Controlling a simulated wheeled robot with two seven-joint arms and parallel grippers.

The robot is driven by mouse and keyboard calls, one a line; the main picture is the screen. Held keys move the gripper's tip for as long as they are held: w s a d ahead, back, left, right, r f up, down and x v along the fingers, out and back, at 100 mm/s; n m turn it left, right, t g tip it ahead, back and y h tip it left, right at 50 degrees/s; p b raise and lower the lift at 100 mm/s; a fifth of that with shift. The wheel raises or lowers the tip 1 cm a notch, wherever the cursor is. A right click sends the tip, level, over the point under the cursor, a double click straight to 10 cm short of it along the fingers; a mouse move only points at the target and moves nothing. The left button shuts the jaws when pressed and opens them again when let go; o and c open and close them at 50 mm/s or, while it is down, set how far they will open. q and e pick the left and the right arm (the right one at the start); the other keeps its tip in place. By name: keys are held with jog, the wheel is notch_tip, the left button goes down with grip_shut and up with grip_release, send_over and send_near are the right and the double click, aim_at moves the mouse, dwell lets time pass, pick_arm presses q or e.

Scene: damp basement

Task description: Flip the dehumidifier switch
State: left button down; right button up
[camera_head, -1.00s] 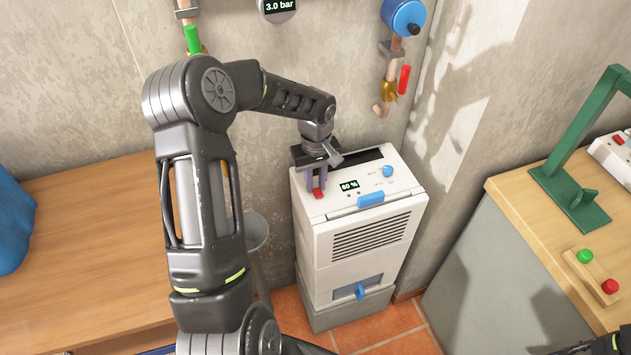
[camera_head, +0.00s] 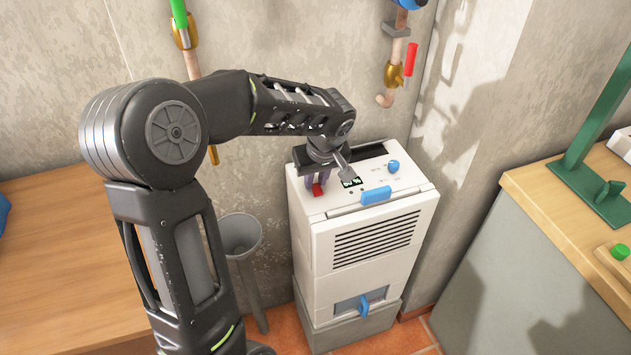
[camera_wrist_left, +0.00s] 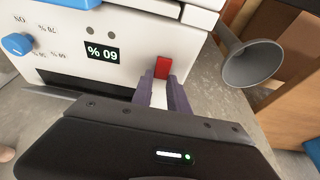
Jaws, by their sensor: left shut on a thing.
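The white dehumidifier (camera_head: 362,245) stands against the wall, with a small display reading 60 % (camera_head: 351,182) on its top panel. The red switch (camera_head: 317,190) is at the left of that panel and also shows in the left wrist view (camera_wrist_left: 162,68). My left gripper (camera_head: 319,180) points down at the switch, its purple fingers at the switch's two sides. In the left wrist view the gripper (camera_wrist_left: 161,88) is shut on the red switch, whose upper part stays visible between the fingertips. My right gripper is out of view.
The panel also has a blue knob (camera_head: 393,166) and a blue handle (camera_head: 376,195). A grey funnel (camera_head: 240,236) stands left of the dehumidifier. A wooden table (camera_head: 45,260) is at the left, a workbench (camera_head: 540,190) at the right. Pipes with valves run on the wall.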

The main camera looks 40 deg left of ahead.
pick_arm(q)
jog(key=c, duration=1.3)
grip_release()
jog(key=v, duration=0.7)
jog(key=shift+d+r, duration=0.1)
jog(key=shift+r, duration=0.3)
